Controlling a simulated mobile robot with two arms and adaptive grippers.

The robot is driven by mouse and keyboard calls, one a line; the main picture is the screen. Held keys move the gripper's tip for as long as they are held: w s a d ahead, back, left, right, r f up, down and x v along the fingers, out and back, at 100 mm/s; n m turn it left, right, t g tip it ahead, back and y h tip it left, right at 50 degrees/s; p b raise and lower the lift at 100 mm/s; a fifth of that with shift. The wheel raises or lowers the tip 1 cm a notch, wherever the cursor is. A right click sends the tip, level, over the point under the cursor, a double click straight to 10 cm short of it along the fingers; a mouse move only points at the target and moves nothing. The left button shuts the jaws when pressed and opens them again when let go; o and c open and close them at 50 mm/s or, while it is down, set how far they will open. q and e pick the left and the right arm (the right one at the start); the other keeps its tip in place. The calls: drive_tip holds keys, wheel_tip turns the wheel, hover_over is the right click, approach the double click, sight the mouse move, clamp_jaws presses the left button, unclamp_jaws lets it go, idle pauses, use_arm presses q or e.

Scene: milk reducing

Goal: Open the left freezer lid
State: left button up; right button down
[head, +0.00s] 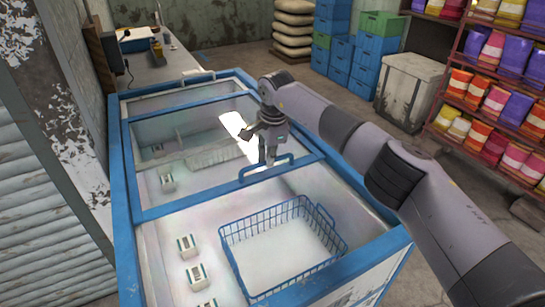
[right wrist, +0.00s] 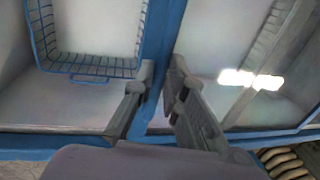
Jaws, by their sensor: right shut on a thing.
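The chest freezer (head: 120,190) has a blue frame and white inside. A blue-framed glass lid (head: 180,105) lies over its far part, with a blue handle (head: 252,178) on its near edge. My right gripper (head: 269,163) points down at this handle and is shut on it. In the right wrist view, the fingers (right wrist: 160,78) stand on either side of the blue lid edge (right wrist: 160,45); the grip point itself is partly hidden. The near part of the freezer shows a blue wire basket (head: 235,265). My left gripper is not in view.
Several small cartons (head: 187,246) stand inside the freezer. A counter (head: 165,65) is behind it, and a wall with shutter (head: 50,220) is close on the left. Blue crates (head: 330,60), a grey bin (head: 410,90) and filled shelves (head: 490,80) stand at right.

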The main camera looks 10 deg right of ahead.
drive_tip(key=c, duration=1.6)
unclamp_jaws()
drive_tip(key=shift+c, duration=0.2)
wheel_tip(320, 180, up, 12)
drive_tip(key=s, duration=0.2)
drive_tip(key=shift+s+d+f, duration=0.15)
drive_tip(key=shift+d, duration=0.3)
